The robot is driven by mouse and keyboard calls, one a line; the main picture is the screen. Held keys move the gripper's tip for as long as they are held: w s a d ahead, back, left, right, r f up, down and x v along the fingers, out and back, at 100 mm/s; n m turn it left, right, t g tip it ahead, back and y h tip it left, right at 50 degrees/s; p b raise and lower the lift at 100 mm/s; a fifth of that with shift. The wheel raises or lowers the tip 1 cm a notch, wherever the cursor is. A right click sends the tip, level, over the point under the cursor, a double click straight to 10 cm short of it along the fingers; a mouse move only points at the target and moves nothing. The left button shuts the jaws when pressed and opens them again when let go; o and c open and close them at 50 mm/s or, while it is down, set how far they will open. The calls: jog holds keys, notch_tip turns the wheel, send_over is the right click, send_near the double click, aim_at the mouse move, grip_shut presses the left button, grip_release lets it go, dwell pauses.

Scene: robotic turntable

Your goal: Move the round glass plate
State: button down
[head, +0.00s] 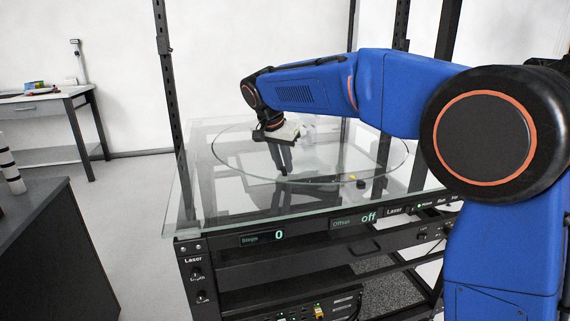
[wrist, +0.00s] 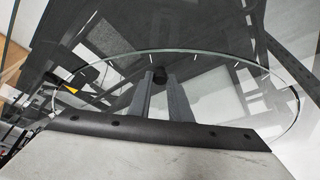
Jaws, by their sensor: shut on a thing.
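The round glass plate (head: 395,165) is a large clear disc with a thin greenish rim, lying level over the glass-topped turntable rack (head: 215,228). Its rim also shows as a wide ring in the wrist view (wrist: 285,78). My gripper (head: 283,172) points down inside the rim, toward the near side of the disc. In the wrist view its two grey fingers (wrist: 160,78) are close together, shut on a small dark piece at the plate. The exact contact is hard to make out through the glass and reflections.
A small yellow and black piece (head: 360,183) sits by the rim's near side. The front panel (head: 265,237) reads "Stops 0" and "Offset off". Black uprights (head: 166,75) stand at the rack's corners. A grey bench (head: 45,107) stands back left, a dark cabinet (head: 50,240) front left, with clear floor between.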

jog(key=c, duration=1.6)
grip_release()
jog(key=shift+c, duration=0.2)
jog(key=v, duration=1.7)
jog(key=shift+r, duration=0.15)
jog(key=s+d+f+n, duration=0.15)
jog(key=s+d, duration=0.25)
jog(key=d, duration=0.4)
jog(key=s+d+f+n+y, duration=0.1)
jog(key=s+d+f, duration=0.25)
jog(key=d, duration=0.35)
jog(key=s+d+f+n, duration=0.1)
jog(key=s+d+f, duration=0.1)
jog(key=s+d, duration=0.45)
jog(key=s+d+f+n, duration=0.1)
jog(key=s+d+f, duration=0.6)
jog(key=s+f, duration=0.3)
jog(key=s+d+f+n+y, duration=0.1)
jog(key=s+d+f, duration=0.6)
jog(key=s+f, duration=0.3)
notch_tip(320, 180, down, 2)
jog(key=shift+s+f+t, duration=0.1)
jog(key=shift+s+t, duration=0.2)
jog(key=shift+t, duration=0.1)
